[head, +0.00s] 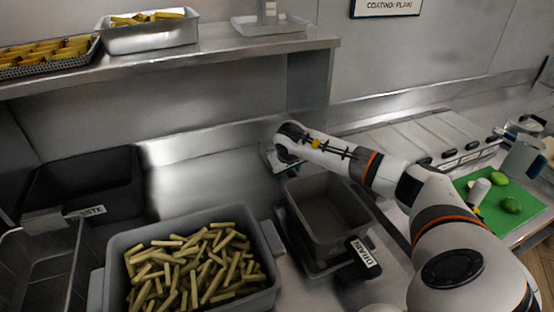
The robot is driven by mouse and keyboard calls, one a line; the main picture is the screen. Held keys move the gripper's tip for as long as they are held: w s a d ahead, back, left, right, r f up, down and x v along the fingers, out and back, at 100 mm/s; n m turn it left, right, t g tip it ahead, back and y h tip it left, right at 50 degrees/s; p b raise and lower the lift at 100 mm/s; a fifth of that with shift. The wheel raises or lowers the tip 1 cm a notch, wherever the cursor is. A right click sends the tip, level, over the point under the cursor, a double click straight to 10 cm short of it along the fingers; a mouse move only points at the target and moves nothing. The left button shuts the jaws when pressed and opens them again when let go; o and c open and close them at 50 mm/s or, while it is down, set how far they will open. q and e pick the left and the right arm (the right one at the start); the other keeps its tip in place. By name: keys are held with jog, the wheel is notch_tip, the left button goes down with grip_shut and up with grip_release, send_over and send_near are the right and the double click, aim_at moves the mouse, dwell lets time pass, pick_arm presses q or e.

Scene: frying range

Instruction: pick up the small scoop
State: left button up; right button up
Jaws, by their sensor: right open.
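My right arm reaches in from the right, and its right gripper (271,158) is at the back of the counter, below the shelf. It is beyond the grey drain bin and in front of the metal back wall. The gripper is small and partly hidden by its own wrist; its jaws are open. I cannot make out the small scoop for certain; it may be hidden behind the wrist or arm. My left gripper is not in view.
A grey tub (112,246) of cut fries stands front left of the drain bin (330,232). A black waste bin (85,178) and wire basket (38,262) are at left. The metal shelf (225,48) overhangs the back. A green board (522,222) with limes lies right.

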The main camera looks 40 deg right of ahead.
jog(key=shift+f, duration=0.25)
grip_shut()
dwell(0.3)
